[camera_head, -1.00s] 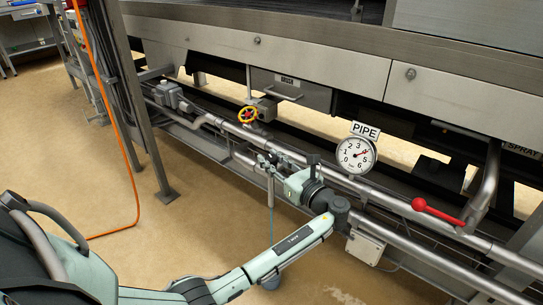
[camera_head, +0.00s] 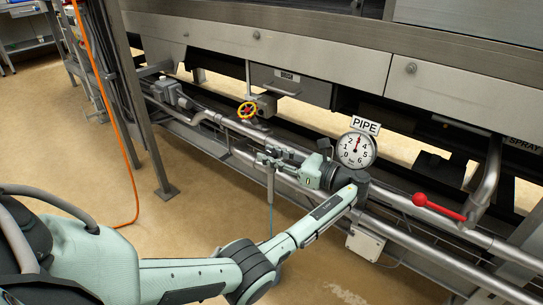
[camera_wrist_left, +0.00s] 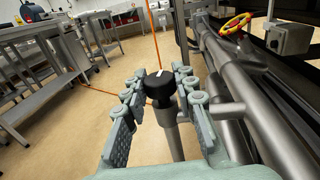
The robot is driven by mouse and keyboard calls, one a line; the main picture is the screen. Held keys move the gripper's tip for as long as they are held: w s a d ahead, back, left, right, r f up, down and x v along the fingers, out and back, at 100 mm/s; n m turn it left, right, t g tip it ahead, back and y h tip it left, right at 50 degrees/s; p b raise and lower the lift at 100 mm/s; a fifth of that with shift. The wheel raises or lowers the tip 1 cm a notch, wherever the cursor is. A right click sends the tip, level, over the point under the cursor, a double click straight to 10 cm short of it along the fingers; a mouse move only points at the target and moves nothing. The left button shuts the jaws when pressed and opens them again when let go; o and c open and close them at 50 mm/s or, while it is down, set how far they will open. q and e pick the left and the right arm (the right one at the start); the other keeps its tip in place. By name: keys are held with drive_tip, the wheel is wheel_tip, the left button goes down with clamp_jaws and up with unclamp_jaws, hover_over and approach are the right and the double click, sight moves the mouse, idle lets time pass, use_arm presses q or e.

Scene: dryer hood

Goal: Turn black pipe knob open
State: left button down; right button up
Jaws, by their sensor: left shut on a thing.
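The black pipe knob (camera_wrist_left: 161,88), with a white mark on top, sits on a grey vertical pipe stub in the left wrist view. My left gripper (camera_wrist_left: 160,75) has its two ridged fingers on either side of the knob and is shut on it. In the head view my left gripper (camera_head: 272,160) is at the front pipe, and its fingers largely hide the knob. The round white PIPE gauge (camera_head: 356,149) has its needle pointing nearly straight up. My right gripper is not in view.
A yellow handwheel (camera_head: 247,111) is behind and left of the gripper. A red lever (camera_head: 438,208) is on the right. Long steel pipes (camera_head: 430,238) run alongside. An orange hose (camera_head: 108,130) hangs at left. The floor in front is open.

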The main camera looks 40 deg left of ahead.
sight(271, 153)
use_arm(q)
drive_tip(key=c, duration=1.2)
unclamp_jaws()
wheel_tip(271, 153, up, 10)
